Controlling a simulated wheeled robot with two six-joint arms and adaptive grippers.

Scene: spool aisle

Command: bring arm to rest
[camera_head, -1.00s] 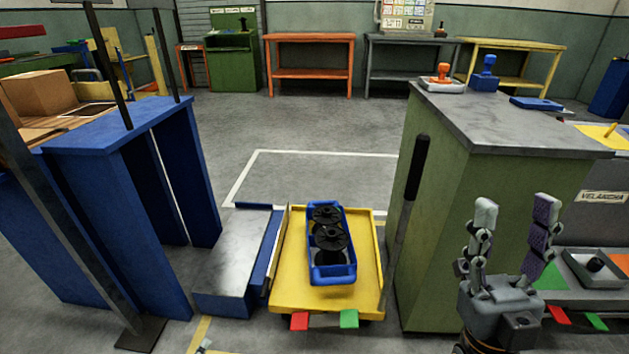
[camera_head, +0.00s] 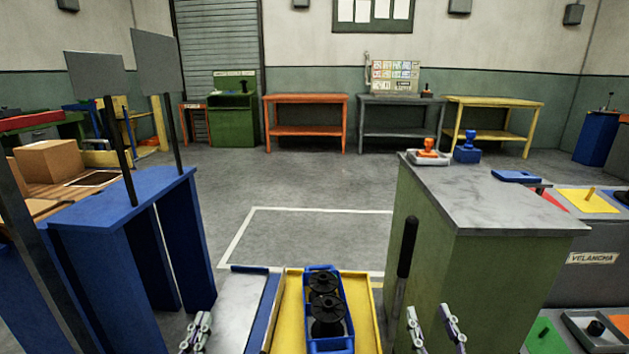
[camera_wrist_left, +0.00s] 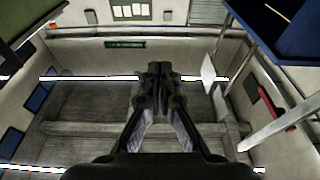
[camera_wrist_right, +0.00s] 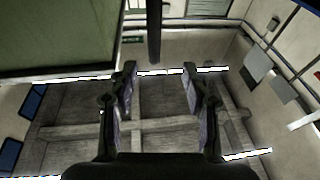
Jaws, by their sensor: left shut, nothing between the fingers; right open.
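My left gripper (camera_head: 197,330) shows at the bottom edge of the head view, left of the yellow cart. In the left wrist view its fingers (camera_wrist_left: 158,72) are together with nothing between them. My right gripper (camera_head: 428,322) is at the bottom edge, in front of the green cabinet. In the right wrist view its fingers (camera_wrist_right: 158,75) stand apart and empty. Both grippers point upward, and both wrist views look toward the ceiling and upper walls. Most of both arms is out of the head view.
A yellow cart (camera_head: 372,312) holds a blue bin (camera_head: 330,345) with black spools (camera_head: 324,283). A blue stand (camera_head: 110,215) is at the left. A green cabinet (camera_head: 440,265) with a grey top and a black upright handle (camera_head: 407,247) are at the right. The floor beyond is open.

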